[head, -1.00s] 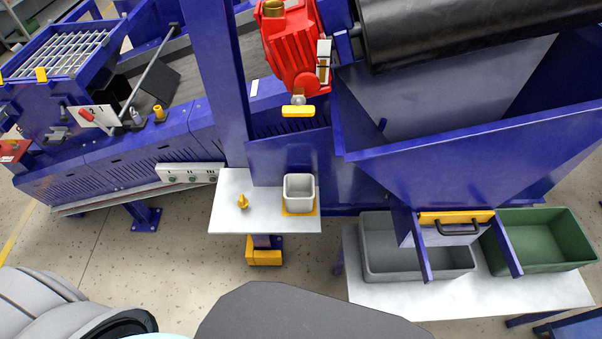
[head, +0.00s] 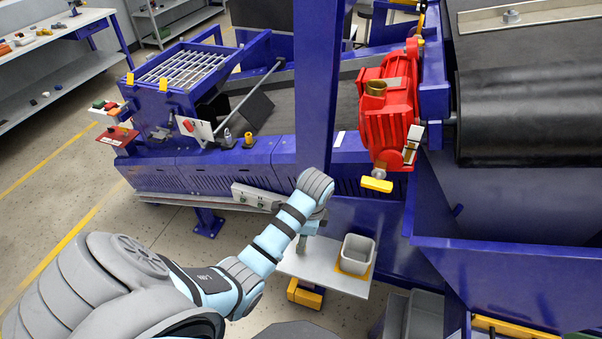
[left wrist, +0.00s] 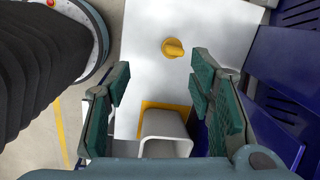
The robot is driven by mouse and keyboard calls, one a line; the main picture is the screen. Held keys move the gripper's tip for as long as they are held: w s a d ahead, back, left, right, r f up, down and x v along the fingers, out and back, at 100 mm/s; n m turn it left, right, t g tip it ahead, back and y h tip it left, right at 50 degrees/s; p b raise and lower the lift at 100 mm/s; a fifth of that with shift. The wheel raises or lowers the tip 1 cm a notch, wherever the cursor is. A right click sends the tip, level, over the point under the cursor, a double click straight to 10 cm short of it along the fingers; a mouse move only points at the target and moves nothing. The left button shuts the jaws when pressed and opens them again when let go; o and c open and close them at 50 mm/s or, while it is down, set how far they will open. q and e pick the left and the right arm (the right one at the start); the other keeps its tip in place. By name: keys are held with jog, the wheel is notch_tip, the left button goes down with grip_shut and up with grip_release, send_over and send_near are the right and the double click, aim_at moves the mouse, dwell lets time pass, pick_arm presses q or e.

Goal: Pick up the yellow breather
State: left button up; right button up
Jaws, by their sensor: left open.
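The yellow breather (left wrist: 173,47) stands on the white shelf (left wrist: 145,20) in the left wrist view, a small round yellow piece. In the head view my left arm and gripper hide it. My left gripper (left wrist: 160,90) is open and empty above the shelf. In the left wrist view the breather shows between and beyond the two green-padded fingers, apart from both. In the head view my left gripper (head: 304,242) points down over the shelf, left of the grey bin. My right gripper is in neither view.
A grey bin (head: 357,252) stands on a yellow patch on the shelf, also near the fingers in the left wrist view (left wrist: 165,125). A blue post (head: 317,100) rises behind the shelf. A red gear motor (head: 388,120) hangs above it to the right.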

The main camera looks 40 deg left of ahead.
pick_arm(q)
notch_tip(320, 180, up, 4)
jog(key=w+m, duration=0.2)
jog(key=w, duration=0.1)
jog(key=shift+g, duration=0.3)
jog(key=f+b, duration=0.1)
jog(key=f, duration=0.3)
jog(key=a+f+b, duration=0.1)
jog(key=f, duration=0.4)
jog(key=s+a+f+b, duration=0.1)
jog(key=f, duration=0.3)
jog(key=shift+f+b, duration=0.4)
jog(key=shift+r, duration=0.1)
grip_shut()
jog(key=shift+r, duration=0.1)
